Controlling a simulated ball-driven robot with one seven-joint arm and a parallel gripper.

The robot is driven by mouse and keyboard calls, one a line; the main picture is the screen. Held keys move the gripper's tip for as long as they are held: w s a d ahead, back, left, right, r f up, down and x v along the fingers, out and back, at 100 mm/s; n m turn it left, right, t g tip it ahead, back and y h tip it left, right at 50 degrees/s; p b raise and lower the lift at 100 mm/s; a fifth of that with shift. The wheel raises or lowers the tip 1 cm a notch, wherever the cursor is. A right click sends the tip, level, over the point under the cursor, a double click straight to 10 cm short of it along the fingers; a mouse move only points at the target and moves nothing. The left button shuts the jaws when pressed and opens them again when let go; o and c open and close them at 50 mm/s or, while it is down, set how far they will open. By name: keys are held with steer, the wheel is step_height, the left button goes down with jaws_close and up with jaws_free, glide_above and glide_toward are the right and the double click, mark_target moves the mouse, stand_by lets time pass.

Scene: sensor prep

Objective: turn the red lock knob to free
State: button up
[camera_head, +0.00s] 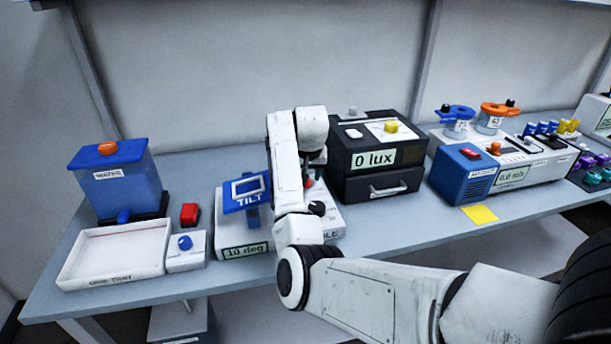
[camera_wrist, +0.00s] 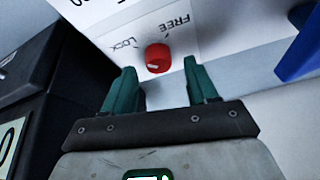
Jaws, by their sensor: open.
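The red lock knob (camera_wrist: 157,58) is on a white panel (camera_wrist: 215,28) in the wrist view, between the printed words LOCK and FREE. Its pale mark faces the LOCK side. My gripper (camera_wrist: 165,78) is open, with one teal finger to each side of the knob in the picture. No contact with the knob can be made out. In the head view, a bit of red (camera_head: 308,183) shows beside my arm at the tilt unit (camera_head: 245,237), which reads 10 deg. My arm hides much of that unit, and the fingers cannot be seen there.
A black box (camera_head: 378,185) reading 0 lux stands right of the tilt unit. A white tray (camera_head: 75,275), a blue water tank (camera_head: 125,180) and a small box with a blue knob (camera_head: 186,262) are to its left. Bare bench lies in front of the black box.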

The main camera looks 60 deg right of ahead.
steer(key=shift+x, duration=0.8)
steer(key=shift+s, duration=0.1)
steer(key=shift+c, duration=0.2)
steer(key=c, duration=1)
